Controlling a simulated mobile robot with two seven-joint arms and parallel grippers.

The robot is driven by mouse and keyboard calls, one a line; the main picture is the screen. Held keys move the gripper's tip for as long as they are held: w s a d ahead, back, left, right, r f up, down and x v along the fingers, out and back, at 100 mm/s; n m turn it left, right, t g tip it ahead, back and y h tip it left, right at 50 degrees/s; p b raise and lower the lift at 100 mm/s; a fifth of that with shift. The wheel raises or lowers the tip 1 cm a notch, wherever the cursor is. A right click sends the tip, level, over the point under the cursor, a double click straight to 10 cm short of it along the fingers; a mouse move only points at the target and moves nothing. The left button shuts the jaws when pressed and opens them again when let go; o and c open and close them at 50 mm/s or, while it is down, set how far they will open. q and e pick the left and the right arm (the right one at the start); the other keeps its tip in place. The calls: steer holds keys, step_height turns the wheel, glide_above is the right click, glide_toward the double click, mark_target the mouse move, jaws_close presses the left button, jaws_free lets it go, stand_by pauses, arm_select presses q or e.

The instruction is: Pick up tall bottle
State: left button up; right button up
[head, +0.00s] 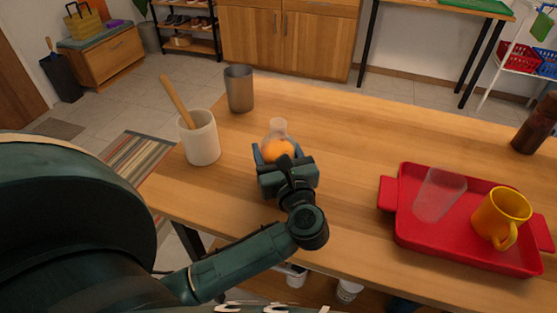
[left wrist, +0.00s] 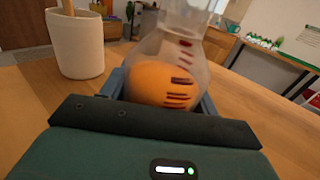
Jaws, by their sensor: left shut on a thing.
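A clear bottle (head: 278,129) with a narrow neck and orange contents in its round lower part stands upright at the table's middle left. My left gripper (head: 277,156) is shut on it, with a finger on each side of the round body. In the left wrist view the clear bottle (left wrist: 172,75) shows dark red marks and its top is cut off. Its base is hidden, so I cannot tell whether it touches the table. A dark brown bottle (head: 537,126) stands at the table's far right. My right gripper is not in view.
A white crock (head: 203,140) with a wooden utensil and a grey metal cup (head: 239,90) stand left of the gripper. A red tray (head: 460,250) on the right holds a clear glass (head: 438,194) and a yellow mug (head: 497,212). Wood between gripper and tray is clear.

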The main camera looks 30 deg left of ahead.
arm_select(q)
steer(key=c, duration=0.6)
steer(key=shift+c, duration=0.2)
steer(key=shift+r, duration=0.3)
